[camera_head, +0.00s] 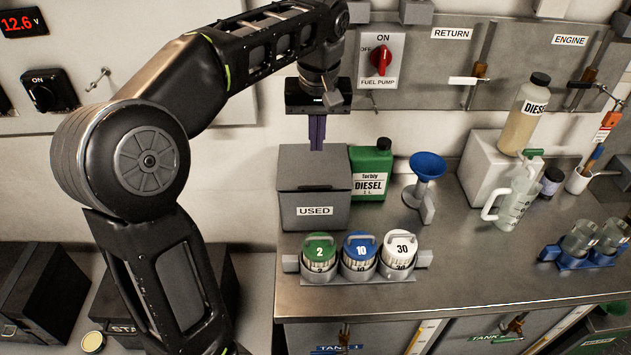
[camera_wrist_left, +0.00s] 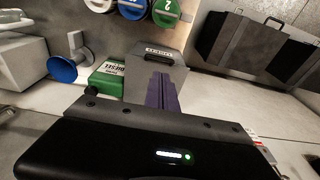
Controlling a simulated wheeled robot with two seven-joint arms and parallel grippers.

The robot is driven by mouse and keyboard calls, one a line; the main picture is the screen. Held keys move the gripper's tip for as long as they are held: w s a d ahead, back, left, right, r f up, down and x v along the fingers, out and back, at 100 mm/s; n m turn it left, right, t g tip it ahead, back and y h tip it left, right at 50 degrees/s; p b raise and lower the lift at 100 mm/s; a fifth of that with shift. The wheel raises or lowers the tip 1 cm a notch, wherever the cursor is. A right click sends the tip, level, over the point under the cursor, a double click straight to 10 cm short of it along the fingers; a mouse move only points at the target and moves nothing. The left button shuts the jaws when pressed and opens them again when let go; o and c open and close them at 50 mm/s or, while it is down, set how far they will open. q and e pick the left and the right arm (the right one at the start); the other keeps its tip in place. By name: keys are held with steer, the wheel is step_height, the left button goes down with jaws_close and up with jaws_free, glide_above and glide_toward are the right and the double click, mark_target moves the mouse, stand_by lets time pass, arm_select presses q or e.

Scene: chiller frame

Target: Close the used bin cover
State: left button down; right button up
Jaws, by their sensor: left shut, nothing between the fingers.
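The grey used bin (camera_head: 313,213) stands on the bench with its USED label facing front. It also shows in the wrist view (camera_wrist_left: 134,82). Its grey cover (camera_head: 303,163) appears to lie flat over the top, with a dark handle (camera_head: 312,188) along the front edge. No opening into the bin is visible. My left gripper (camera_head: 317,147) points down at the back edge of the cover, its purple fingers shut and empty. In the wrist view the fingers (camera_wrist_left: 161,92) overlap the bin; whether they touch the cover I cannot tell. My right gripper is out of view.
A green diesel can (camera_head: 371,172) stands right beside the bin, with a blue funnel (camera_head: 428,167) farther right. Several lidded canisters sit in a rack (camera_head: 372,277) in front. The wall panel with the fuel pump switch (camera_head: 381,60) is behind. Bench space at front right is clear.

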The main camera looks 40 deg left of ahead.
arm_select(q)
steer(key=f, duration=0.4)
steer(key=f+p, duration=0.1)
steer(key=f, duration=0.3)
steer(key=w+a+f+p, duration=0.1)
steer(key=f, duration=0.2)
steer(key=shift+f, duration=0.4)
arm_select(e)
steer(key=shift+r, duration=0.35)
